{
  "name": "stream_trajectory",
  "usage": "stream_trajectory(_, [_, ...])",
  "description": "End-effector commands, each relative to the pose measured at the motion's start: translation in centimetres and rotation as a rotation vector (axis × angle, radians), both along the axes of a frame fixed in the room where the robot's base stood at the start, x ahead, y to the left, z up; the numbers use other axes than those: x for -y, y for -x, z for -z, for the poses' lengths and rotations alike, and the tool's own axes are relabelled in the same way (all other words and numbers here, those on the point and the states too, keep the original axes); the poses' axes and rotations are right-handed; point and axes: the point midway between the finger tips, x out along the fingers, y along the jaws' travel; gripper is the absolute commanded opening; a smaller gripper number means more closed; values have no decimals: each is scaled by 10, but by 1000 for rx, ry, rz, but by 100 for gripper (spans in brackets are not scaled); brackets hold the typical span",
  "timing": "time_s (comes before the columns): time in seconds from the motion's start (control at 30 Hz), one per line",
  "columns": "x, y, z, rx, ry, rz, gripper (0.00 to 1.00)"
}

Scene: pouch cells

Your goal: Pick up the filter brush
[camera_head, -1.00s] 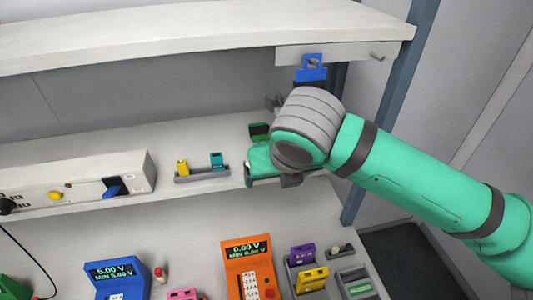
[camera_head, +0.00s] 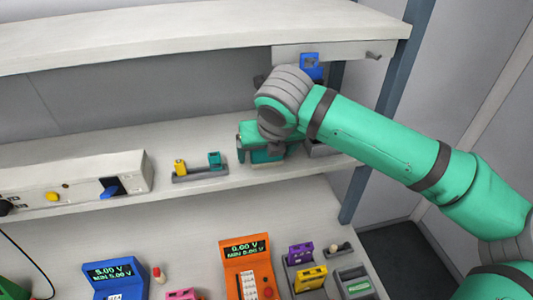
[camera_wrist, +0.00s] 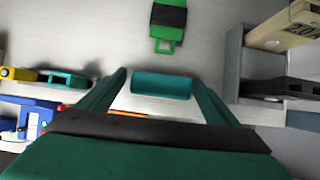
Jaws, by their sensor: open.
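My gripper (camera_wrist: 158,80) is open, its two teal fingers pointing over the shelf in the wrist view. In the head view my gripper (camera_head: 265,152) is low over the right part of the shelf. A short teal cylinder (camera_wrist: 161,86) shows between the fingers, with a gap on both sides. Just beyond, a green and black piece (camera_wrist: 168,22) with a slotted green tab lies on the shelf. A blue piece (camera_head: 311,66) with a hole hangs under the upper shelf. I cannot tell for sure which is the filter brush; no bristles show clearly.
A grey bin (camera_wrist: 233,70) with beige and black boxes stands close on the right. A small rack (camera_head: 200,174) with yellow and teal pieces is to the left. Orange (camera_head: 246,265) and blue (camera_head: 116,275) meters stand below. The upper shelf (camera_head: 200,35) overhangs.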

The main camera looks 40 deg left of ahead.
Motion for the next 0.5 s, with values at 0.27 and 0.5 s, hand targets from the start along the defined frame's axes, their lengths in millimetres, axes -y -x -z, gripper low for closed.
stream_trajectory(0.27, [2, -1, 0, 0, 0, 4, 44])
stream_trajectory(0.5, [4, -2, 0, 0, 0, 7, 40])
